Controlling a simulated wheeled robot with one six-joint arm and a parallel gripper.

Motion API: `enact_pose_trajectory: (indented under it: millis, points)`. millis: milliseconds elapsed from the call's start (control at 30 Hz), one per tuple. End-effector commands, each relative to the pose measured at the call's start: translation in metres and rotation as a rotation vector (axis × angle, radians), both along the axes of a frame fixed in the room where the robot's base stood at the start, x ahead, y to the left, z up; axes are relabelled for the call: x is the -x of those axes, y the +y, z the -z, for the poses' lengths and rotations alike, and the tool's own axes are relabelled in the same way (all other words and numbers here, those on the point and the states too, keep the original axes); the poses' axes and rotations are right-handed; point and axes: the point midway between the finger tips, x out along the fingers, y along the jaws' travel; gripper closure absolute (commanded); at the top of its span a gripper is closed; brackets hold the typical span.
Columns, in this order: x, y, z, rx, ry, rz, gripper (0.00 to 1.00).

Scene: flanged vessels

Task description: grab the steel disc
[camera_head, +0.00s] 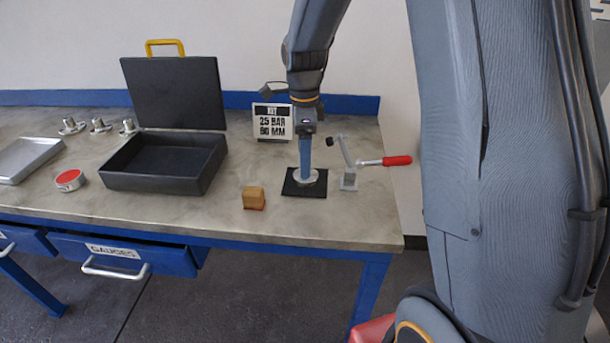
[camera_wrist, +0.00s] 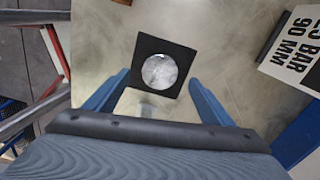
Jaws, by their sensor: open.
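The steel disc (camera_head: 314,178) lies flat on a black square pad (camera_head: 291,189) on the workbench. In the wrist view the round, shiny disc (camera_wrist: 160,71) sits near the middle of the pad (camera_wrist: 184,52). My gripper (camera_head: 306,168) points down at the pad, and its blue finger covers part of the disc in the head view. In the wrist view my gripper (camera_wrist: 159,78) is open, with one blue finger to each side of the disc and nothing held. I cannot tell the exact height of the fingertips over the disc.
A clamp with a red handle (camera_head: 397,161) stands just right of the pad. A sign (camera_head: 272,121) stands behind it. A wooden block (camera_head: 254,197), an open black case (camera_head: 150,185), a red-topped round gauge (camera_head: 69,180) and a metal tray (camera_head: 27,159) are to the left.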

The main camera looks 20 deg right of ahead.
Motion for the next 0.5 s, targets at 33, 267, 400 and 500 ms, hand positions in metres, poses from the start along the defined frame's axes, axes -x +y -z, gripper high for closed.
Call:
enact_pose_trajectory:
  millis: [33,267,400,500]
  points:
    - [0.001,0.000,0.004,0.000,0.003,0.000,0.24]
    - [0.001,-0.001,0.033,0.000,0.004,-0.003,0.24]
    - [0.001,0.000,0.047,0.000,0.002,-0.005,0.24]
    - [0.000,0.001,0.051,0.000,0.000,-0.005,0.24]
